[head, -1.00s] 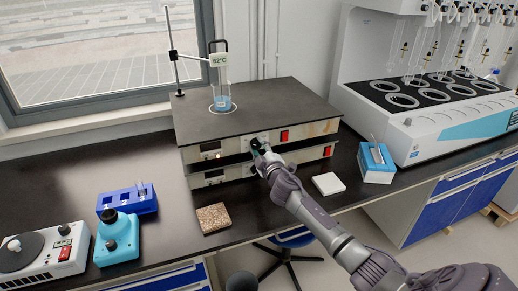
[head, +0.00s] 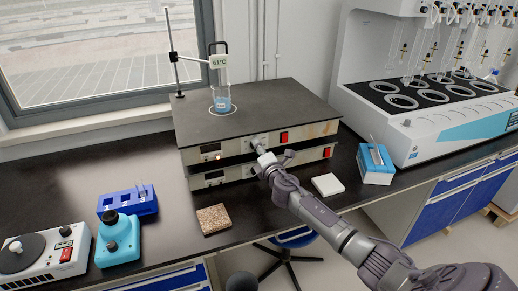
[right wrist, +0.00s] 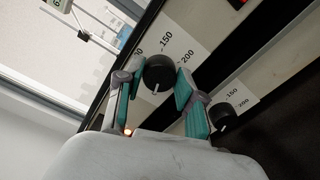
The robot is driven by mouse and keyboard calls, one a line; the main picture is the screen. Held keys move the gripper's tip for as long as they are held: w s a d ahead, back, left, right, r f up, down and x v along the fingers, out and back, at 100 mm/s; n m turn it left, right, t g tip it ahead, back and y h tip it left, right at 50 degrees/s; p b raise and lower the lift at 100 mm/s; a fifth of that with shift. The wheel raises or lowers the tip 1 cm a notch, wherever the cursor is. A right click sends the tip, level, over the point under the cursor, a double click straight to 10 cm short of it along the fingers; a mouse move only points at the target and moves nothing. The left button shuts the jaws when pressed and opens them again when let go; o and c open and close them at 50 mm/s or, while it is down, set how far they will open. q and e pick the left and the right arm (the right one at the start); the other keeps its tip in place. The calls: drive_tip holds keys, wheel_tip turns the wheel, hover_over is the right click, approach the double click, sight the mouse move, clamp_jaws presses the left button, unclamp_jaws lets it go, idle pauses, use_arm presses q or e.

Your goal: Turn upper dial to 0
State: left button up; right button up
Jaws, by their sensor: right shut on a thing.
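The upper dial (right wrist: 158,72) is a black round knob with a white pointer line, beside a printed scale showing 150 and 200. It sits on the front of the upper hot plate (head: 232,146). My right gripper (head: 259,144) is at this dial, and in the right wrist view its teal-padded fingers (right wrist: 160,78) lie on either side of it, shut on it. The dial is mostly hidden by the gripper in the head view. A lower dial (right wrist: 223,116) shows beside one finger, on the lower hot plate (head: 232,176). My left gripper is not in view.
A beaker (head: 221,103) with blue liquid stands on the upper plate, by a 61°C display (head: 219,61) on a rod stand. A red switch (head: 284,136) is right of the dial. A white block (head: 328,185) and speckled block (head: 213,220) lie in front.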

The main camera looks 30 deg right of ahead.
drive_tip(key=shift+f+n, duration=0.1)
drive_tip(key=shift+n, duration=0.9)
drive_tip(key=o, duration=1.1)
drive_tip(key=shift+o, duration=0.2)
drive_tip(key=shift+s, duration=0.1)
drive_tip(key=v, duration=1.2)
